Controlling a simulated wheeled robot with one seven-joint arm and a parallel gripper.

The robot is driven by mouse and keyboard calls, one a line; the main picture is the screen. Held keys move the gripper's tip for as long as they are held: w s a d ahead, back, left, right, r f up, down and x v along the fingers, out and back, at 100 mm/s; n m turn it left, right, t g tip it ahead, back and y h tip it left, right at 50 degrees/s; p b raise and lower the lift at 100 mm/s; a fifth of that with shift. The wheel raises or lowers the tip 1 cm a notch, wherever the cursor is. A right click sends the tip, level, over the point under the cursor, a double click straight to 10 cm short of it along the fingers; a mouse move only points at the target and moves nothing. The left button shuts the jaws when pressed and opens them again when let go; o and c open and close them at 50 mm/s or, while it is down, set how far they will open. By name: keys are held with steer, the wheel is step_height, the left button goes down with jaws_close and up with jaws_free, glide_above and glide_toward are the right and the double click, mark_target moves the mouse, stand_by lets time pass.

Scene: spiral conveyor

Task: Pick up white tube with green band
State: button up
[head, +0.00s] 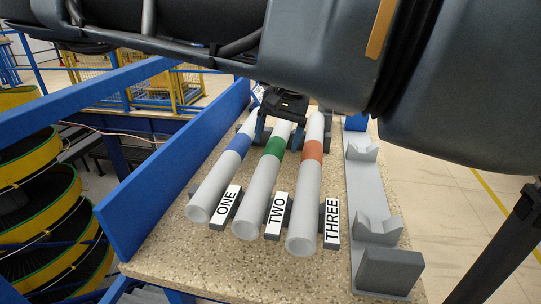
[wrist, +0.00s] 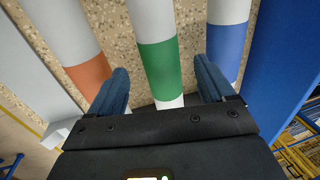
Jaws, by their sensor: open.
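The white tube with a green band (head: 266,178) lies in the middle of three tubes on the speckled table, behind the label TWO. In the wrist view its green band (wrist: 160,68) shows between the two fingers of my gripper (wrist: 164,88). My gripper is open, with one finger on each side of the tube and nothing clamped. In the head view my gripper (head: 279,130) is over the far part of this tube, beyond the band. I cannot tell whether the fingers touch it. My arm hides part of the tube's far end.
A white tube with a blue band (head: 220,180) lies to the left and one with an orange band (head: 306,190) to the right, both close by. A grey cradle rack (head: 375,200) stands at the right. A blue side wall (head: 170,165) edges the table at left.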

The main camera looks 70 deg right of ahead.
mark_target(274, 149)
steer(key=shift+w+a+f, duration=0.1)
steer(key=shift+w+f, duration=0.15)
steer(key=shift+f, duration=0.9)
steer(key=shift+w+f, duration=0.2)
steer(key=shift+f, duration=0.95)
steer(key=shift+c, duration=0.4)
steer(key=c, duration=1.1)
steer(key=shift+r, duration=0.1)
